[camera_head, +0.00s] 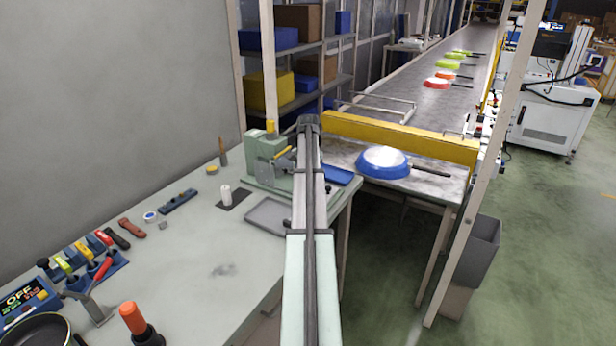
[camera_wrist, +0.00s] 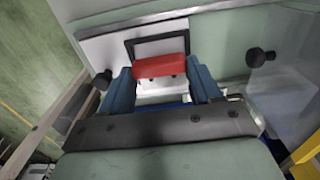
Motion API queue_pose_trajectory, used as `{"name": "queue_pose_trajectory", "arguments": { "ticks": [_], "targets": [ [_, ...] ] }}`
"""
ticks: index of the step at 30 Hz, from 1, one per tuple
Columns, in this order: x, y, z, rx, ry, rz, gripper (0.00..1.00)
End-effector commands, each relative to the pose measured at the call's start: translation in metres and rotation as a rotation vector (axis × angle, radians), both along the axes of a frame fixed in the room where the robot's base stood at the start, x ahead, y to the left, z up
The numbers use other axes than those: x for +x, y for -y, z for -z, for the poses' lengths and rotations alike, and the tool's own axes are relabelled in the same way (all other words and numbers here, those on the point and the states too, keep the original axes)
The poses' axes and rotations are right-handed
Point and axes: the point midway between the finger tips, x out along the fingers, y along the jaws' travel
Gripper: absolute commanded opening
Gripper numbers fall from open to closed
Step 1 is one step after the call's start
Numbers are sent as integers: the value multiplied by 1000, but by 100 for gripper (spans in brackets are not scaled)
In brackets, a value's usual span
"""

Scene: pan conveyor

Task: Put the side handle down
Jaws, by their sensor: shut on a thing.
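The red side handle (camera_wrist: 160,67) sits between the two blue fingers of my gripper (camera_wrist: 160,75) in the wrist view, and the gripper is shut on it. A black rectangular loop (camera_wrist: 128,46) shows just beyond the red part, in front of a white plate (camera_wrist: 105,50). Whether the handle touches the plate I cannot tell. In the head view my arm hides the gripper and the handle, near the green press (camera_head: 264,160) at the bench's far end.
The bench (camera_head: 215,270) has free room in its middle. A grey tray (camera_head: 262,213) and a blue tray (camera_head: 337,175) lie beside my arm. Coloured handles stand in a rack (camera_head: 110,265) at left. A blue pan (camera_head: 383,162) lies on the conveyor end, before a yellow beam (camera_head: 400,135).

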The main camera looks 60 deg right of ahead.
Motion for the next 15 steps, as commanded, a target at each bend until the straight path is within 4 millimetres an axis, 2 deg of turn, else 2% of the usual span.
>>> {"name": "queue_pose_trajectory", "arguments": {
  "ticks": [15],
  "targets": [
    [0, 0, 11, 0, 0, 0, 32]
  ]
}}
